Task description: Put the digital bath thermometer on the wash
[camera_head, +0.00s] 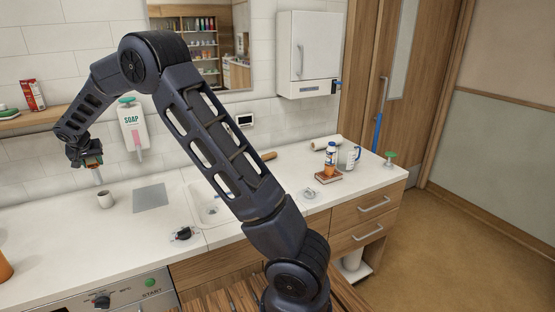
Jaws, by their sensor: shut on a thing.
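My gripper (90,163) is at the left, above the counter (60,240) and left of the soap dispenser. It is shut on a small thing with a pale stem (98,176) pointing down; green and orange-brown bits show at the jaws. It is too small to tell whether this is the digital bath thermometer. The held thing appears above and a little left of a white mug (105,199). A white wash basin (201,194) is set in the counter, partly hidden behind my arm. A small white device with a dark screen (245,120) shows at the tiled wall.
A grey mat (150,197) lies between mug and basin. A soap dispenser (132,125) hangs on the wall. The front-left counter is mostly clear.

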